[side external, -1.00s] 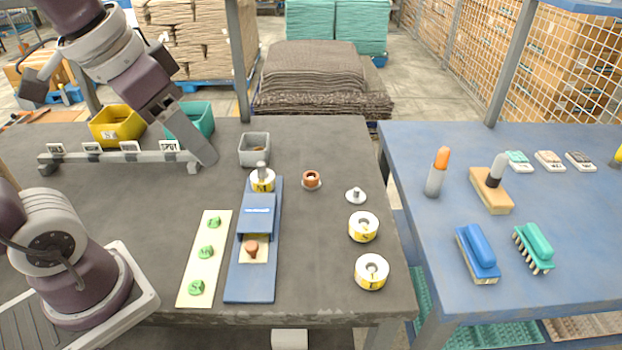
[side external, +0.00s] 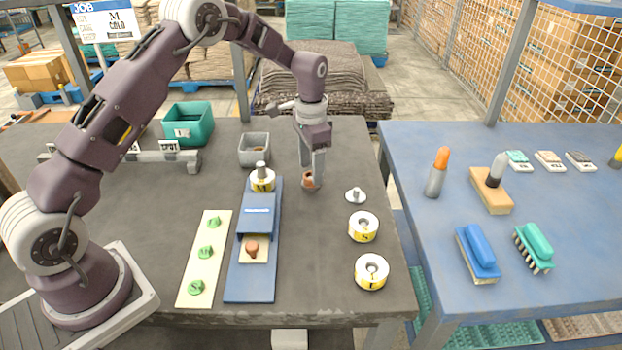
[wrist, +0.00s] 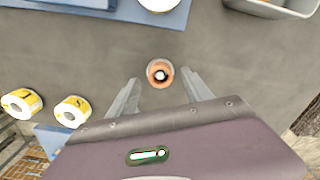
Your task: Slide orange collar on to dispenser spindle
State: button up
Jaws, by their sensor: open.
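The orange collar (side external: 309,181) stands on the dark table, right of the blue dispenser (side external: 233,284). In the wrist view my gripper (wrist: 161,78) has gaps beside the collar; contact cannot be told. The dispenser's grey spindle (side external: 261,167) stands upright at its far end, through a white and yellow roll (side external: 262,182).
A grey bin (side external: 254,150) stands behind the dispenser, left of my gripper. A small metal flanged piece (side external: 356,196) and two rolls (side external: 363,227) (side external: 371,272) lie to the right. A pale strip with green knobs (side external: 190,271) lies left of the dispenser.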

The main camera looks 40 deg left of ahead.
jog(key=shift+f, duration=0.85)
grip_shut()
notch_tip(320, 180, up, 10)
jog(key=s+a+r, duration=0.4)
jog(key=s+a, duration=0.2)
jog(key=s, duration=0.3)
jog(key=shift+s+a+r, duration=0.3)
jog(key=shift+a, duration=0.1)
